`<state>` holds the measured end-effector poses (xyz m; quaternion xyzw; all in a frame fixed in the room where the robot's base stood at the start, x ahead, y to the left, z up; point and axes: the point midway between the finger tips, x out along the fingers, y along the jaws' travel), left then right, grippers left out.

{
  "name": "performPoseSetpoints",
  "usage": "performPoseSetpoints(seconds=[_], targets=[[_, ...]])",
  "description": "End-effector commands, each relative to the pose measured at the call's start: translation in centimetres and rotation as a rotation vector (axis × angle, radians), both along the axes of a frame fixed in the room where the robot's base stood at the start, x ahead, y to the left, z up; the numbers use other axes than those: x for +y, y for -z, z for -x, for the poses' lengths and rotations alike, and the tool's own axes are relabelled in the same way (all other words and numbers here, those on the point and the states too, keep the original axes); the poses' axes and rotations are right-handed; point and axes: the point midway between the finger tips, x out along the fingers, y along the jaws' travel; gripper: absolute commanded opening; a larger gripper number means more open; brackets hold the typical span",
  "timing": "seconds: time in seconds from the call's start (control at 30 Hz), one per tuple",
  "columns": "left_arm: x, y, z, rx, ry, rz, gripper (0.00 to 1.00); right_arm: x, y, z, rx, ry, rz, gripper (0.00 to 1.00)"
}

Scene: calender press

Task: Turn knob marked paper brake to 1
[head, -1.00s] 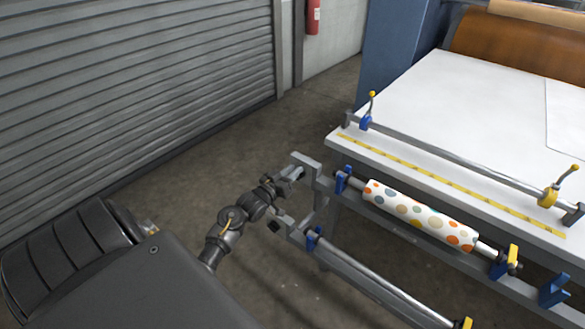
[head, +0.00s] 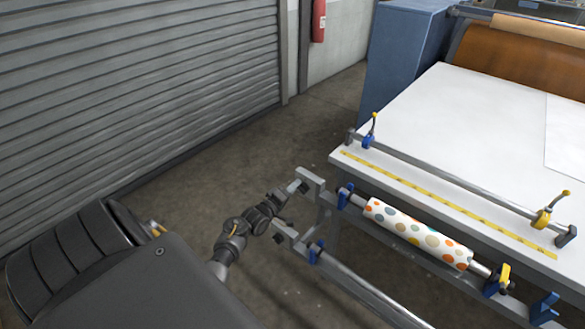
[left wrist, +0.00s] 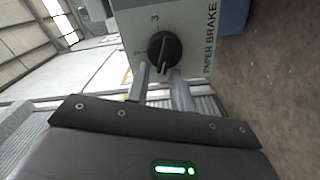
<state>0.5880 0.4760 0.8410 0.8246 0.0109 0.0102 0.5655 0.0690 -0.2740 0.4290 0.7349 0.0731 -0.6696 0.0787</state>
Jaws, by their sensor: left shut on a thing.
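The black paper brake knob (left wrist: 164,50) sits on a light grey panel (left wrist: 196,18) lettered PAPER BRAKE in the left wrist view. The lettering runs sideways, and a 3 shows above the knob. Another mark at the knob's left is too small to read surely. The knob's exact pointer setting is unclear. My left gripper (left wrist: 162,84) is shut on the knob, with its two grey fingers at the knob's near side. In the head view my left gripper (head: 288,194) is at the left end of the roll stand, where the knob cannot be made out. My right gripper is not in view.
A roll with coloured dots (head: 418,234) lies in blue holders along the front of the white table (head: 440,120). A lower bar (head: 365,290) runs below it. A grey bracket (head: 312,182) is close to my gripper. Open floor lies left, before the shutter (head: 130,90).

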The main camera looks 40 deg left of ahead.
Motion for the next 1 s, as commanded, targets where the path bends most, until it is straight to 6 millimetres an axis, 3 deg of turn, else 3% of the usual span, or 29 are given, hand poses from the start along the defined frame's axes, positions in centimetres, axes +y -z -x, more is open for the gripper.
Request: performPoseSetpoints(seconds=[0.03,0.4,0.97,1.0], targets=[[-1.08,0.99,0.21,0.021,0.019,0.044,0.01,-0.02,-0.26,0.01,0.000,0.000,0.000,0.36],[-1.02,1.39,0.26,0.017,0.019,0.196,0.01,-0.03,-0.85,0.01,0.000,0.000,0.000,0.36],[-1.03,1.49,0.27,0.017,0.020,0.222,0.01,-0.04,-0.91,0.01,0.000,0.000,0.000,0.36],[-1.03,1.49,0.27,0.017,0.020,0.222,0.27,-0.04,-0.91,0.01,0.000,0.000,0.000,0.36]])
